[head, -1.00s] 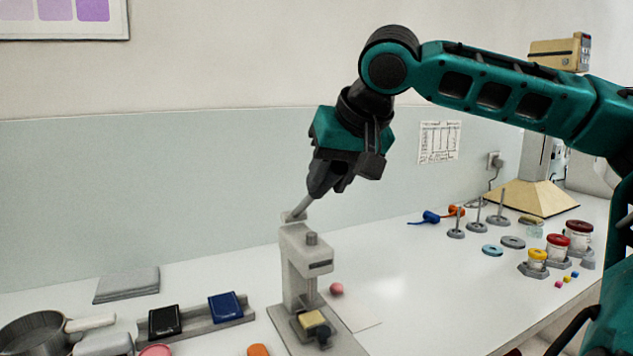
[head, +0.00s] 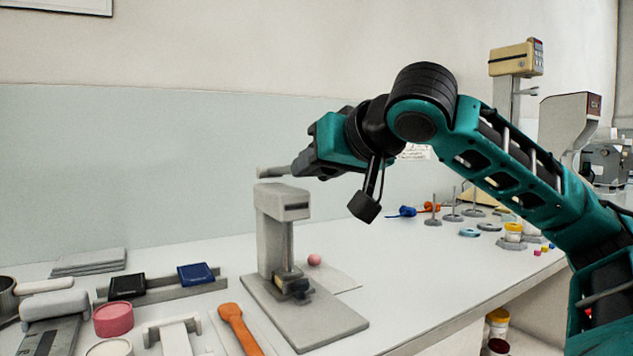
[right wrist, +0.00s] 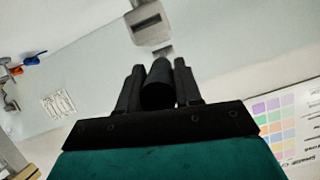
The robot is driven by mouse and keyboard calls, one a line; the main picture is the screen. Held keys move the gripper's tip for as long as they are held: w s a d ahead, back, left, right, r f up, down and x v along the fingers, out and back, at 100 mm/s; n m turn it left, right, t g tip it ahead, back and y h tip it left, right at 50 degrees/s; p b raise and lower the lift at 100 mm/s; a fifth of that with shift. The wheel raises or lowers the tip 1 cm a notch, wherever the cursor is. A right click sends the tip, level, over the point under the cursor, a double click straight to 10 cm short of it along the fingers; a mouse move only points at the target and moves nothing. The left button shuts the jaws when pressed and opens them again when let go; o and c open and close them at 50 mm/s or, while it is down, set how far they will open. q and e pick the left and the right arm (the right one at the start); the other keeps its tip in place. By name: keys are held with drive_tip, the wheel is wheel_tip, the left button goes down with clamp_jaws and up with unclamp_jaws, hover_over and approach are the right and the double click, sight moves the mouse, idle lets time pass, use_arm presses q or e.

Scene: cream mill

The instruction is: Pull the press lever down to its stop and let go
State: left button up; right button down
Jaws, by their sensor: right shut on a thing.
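The grey press (head: 272,240) stands on its flat base plate on the bench, left of the middle of the head view. Its lever (head: 273,171) shows as a short grey piece above the press head, lying nearly level. My right gripper (head: 298,168) is shut on the lever's end, just above and right of the press head. In the right wrist view the fingers (right wrist: 158,72) stand on both sides of the lever's black grip (right wrist: 158,94), with the press head (right wrist: 150,24) beyond. Most of the lever is hidden by the gripper. My left gripper is out of view.
A pink ball (head: 314,260) lies right of the press. An orange spoon-like tool (head: 238,328), a pink round pot (head: 113,319) and a rack with dark blocks (head: 165,291) lie to its left. Several stands and pots fill the right back. The bench front middle-right is clear.

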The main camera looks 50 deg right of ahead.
drive_tip(key=shift+f+b, duration=0.55)
drive_tip(key=shift+f, duration=0.05)
drive_tip(key=c, duration=0.8)
unclamp_jaws()
drive_tip(key=shift+r, duration=0.1)
drive_tip(key=v, duration=1.3)
drive_tip(key=shift+a+f, duration=0.15)
drive_tip(key=shift+f, duration=0.15)
